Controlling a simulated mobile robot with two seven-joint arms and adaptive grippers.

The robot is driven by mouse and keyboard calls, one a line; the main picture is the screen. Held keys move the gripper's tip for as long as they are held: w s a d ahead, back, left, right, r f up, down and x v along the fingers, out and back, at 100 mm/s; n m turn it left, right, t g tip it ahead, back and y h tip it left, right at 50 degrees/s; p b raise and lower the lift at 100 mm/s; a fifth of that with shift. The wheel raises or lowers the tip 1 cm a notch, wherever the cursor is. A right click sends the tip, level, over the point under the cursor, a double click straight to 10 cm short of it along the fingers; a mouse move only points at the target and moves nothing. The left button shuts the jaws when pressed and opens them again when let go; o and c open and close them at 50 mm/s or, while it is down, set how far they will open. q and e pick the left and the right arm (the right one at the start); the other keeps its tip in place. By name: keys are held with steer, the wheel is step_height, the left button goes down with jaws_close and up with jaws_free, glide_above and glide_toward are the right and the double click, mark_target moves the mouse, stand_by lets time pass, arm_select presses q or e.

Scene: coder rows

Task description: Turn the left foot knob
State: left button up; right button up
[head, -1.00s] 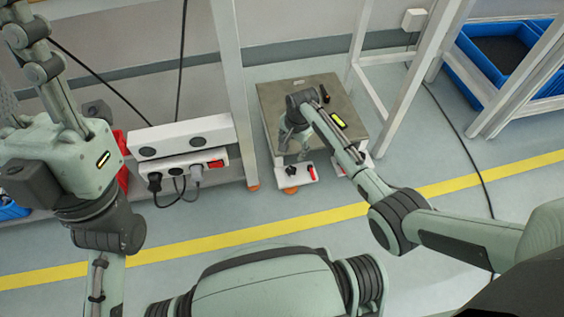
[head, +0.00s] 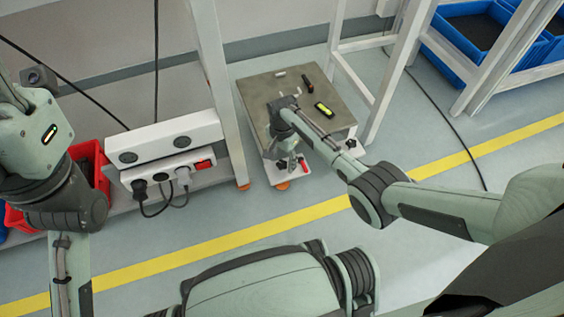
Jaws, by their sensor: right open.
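A low cart with a grey metal top (head: 260,92) stands on the floor at the upper middle. At its front left corner is a white foot bracket with a red lever (head: 303,164) and an orange foot (head: 283,186). The dark left foot knob beside the lever is mostly covered by my gripper, and I cannot tell whether they touch. My right gripper (head: 284,151) is open and points down at this corner. A dark knob (head: 351,143) shows at the front right corner. My left arm is at the left edge; its gripper is out of view.
A black item with a yellow display (head: 324,109) and a red-and-black tool (head: 307,83) lie on the cart top. White frame posts (head: 214,85) flank the cart. A power strip (head: 168,172) with plugs is at left, blue bins (head: 476,27) at upper right.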

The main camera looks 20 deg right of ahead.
steer(key=shift+c, duration=0.2)
steer(key=c, duration=1.1)
